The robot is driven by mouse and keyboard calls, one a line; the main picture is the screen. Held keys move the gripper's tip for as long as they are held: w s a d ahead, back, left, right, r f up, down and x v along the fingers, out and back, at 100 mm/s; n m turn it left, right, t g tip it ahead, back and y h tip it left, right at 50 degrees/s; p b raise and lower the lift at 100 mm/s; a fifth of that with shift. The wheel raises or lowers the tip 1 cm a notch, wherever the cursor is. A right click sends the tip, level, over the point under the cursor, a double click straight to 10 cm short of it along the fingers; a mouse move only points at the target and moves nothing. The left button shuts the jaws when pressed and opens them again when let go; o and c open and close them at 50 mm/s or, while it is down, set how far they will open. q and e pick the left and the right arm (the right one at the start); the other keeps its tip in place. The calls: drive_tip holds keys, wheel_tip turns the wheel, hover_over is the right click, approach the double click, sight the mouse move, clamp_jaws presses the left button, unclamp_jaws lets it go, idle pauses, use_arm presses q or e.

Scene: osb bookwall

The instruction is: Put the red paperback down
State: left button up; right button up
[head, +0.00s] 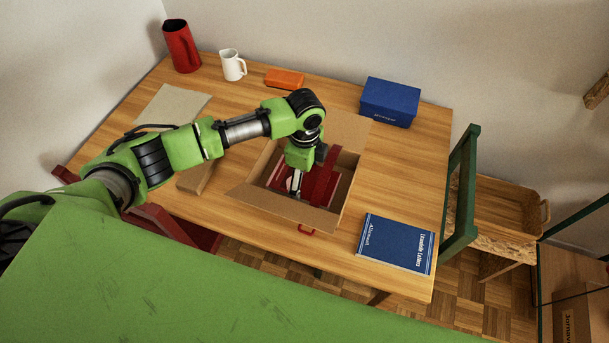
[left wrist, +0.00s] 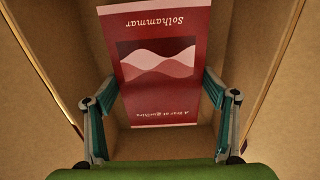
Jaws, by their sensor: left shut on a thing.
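The red paperback (head: 320,184) is inside the open cardboard box (head: 348,190) on the table. My left gripper (head: 296,182) reaches down into the box and is shut on the paperback. In the left wrist view the red paperback (left wrist: 160,60) shows its cover, with pale wave shapes and upside-down lettering, between the two fingers of the left gripper (left wrist: 160,80). The box walls stand around it. I cannot tell whether the book touches the box floor. My right gripper is not in view.
A blue book (head: 396,244) lies right of the box. A blue box (head: 389,102), an orange block (head: 284,78), a white mug (head: 232,65) and a red pitcher (head: 182,46) stand behind. A green-framed chair (head: 462,195) is at the table's right edge.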

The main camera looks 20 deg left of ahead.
sight(305, 179)
use_arm(q)
drive_tip(key=o, duration=1.3)
drive_tip(key=shift+f, duration=0.1)
wheel_tip(305, 179, up, 12)
drive_tip(key=shift+r+b, duration=0.2)
drive_tip(key=shift+b, duration=0.55)
